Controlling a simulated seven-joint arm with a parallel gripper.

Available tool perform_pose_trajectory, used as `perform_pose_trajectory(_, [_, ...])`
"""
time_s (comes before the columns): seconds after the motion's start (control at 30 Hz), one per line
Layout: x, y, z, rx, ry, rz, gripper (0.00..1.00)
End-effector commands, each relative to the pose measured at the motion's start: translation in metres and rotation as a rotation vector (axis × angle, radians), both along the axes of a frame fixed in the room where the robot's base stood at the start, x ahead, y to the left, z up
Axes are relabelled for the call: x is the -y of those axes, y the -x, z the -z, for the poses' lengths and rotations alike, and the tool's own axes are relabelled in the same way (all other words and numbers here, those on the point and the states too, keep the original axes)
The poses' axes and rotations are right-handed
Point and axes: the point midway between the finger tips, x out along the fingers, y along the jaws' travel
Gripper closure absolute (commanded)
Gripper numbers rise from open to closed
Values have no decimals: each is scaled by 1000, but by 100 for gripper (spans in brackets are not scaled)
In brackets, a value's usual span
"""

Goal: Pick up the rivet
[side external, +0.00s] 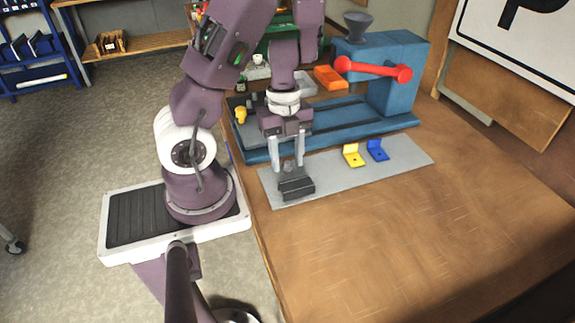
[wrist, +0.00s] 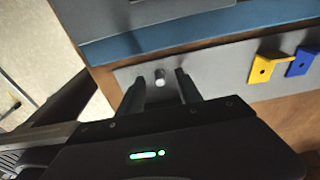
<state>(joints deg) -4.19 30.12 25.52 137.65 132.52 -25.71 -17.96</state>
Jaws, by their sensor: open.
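The rivet (wrist: 160,77) is a small pale grey cylinder on the grey plate (wrist: 215,75) in the wrist view. It shows between the two finger tips of my gripper (wrist: 159,84), with a gap on both sides. In the side external view my gripper (side external: 287,167) points down over the left end of the grey plate (side external: 408,158), fingers apart. A small grey shape shows between the fingers there, but I cannot tell whether it is the rivet. Whether the fingers are level with the rivet is hard to tell.
A dark block (side external: 296,187) sits at the plate's near left end. A yellow bracket (side external: 353,155) and a blue bracket (side external: 377,150) stand on the plate to the right. A blue machine (side external: 390,75) with a red handle (side external: 372,68) stands behind. The table's right front is clear.

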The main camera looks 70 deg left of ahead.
Motion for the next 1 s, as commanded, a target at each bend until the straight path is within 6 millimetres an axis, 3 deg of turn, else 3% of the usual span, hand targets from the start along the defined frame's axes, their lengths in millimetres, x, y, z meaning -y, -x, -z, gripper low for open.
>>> perform_pose_trajectory(0.07, [0,0,0,1,0,0,60])
perform_pose_trajectory(0.27, [0,0,0,1,0,0,99])
perform_pose_trajectory(0.73, [0,-1,-8,4,-2,3,100])
perform_pose_trajectory(1.0, [1,-3,-70,10,-1,9,100])
